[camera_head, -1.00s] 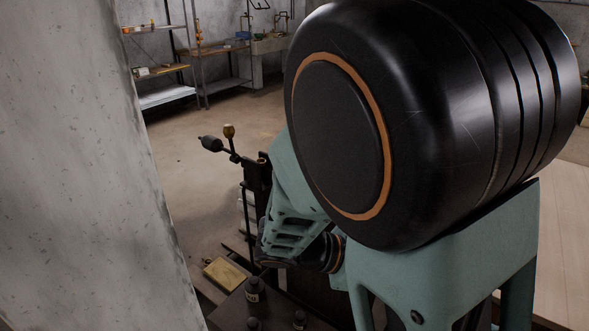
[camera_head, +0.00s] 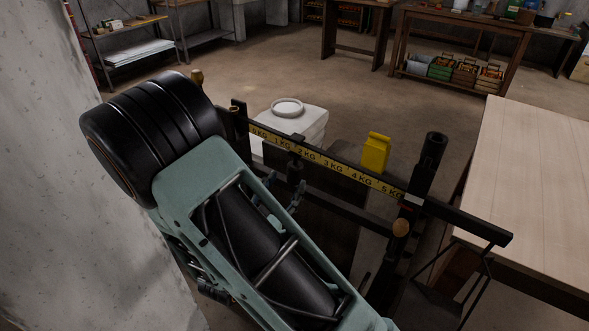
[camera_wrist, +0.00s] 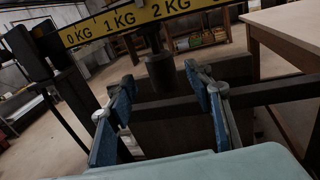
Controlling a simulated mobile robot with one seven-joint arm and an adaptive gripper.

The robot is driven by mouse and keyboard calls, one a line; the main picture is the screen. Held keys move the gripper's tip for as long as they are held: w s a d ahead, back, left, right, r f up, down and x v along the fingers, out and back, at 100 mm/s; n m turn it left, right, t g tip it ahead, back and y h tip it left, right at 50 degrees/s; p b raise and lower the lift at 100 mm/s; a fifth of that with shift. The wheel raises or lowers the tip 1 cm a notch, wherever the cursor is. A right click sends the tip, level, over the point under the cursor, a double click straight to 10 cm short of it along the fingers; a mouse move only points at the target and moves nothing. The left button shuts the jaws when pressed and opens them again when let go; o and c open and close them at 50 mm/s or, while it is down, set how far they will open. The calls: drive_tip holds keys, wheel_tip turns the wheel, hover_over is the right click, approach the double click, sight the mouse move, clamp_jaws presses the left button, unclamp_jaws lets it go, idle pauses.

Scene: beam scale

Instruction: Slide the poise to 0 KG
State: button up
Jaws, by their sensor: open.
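The beam (camera_head: 345,172) carries a yellow scale from 0 KG at the left to 5 KG at the right. It also crosses the top of the wrist view (camera_wrist: 140,18). The poise, a dark hanging weight (camera_wrist: 160,70), hangs from the beam between the 1 KG and 2 KG labels. It shows in the head view (camera_head: 294,168), partly hidden by my arm. My gripper (camera_wrist: 157,80) is open, with one blue-padded finger on each side of the poise, just below the beam. I cannot tell whether either finger touches it.
A dark post (camera_head: 420,175) stands near the beam's right end. A wooden table (camera_head: 540,170) is at the right. A yellow container (camera_head: 376,152) and a white block with a round dish (camera_head: 287,107) stand behind the beam. A concrete pillar (camera_head: 60,180) is close at the left.

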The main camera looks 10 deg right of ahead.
sight(292, 175)
drive_tip(key=x, duration=0.6)
drive_tip(key=shift+w+d, duration=0.2)
drive_tip(key=shift+w, duration=0.05)
clamp_jaws()
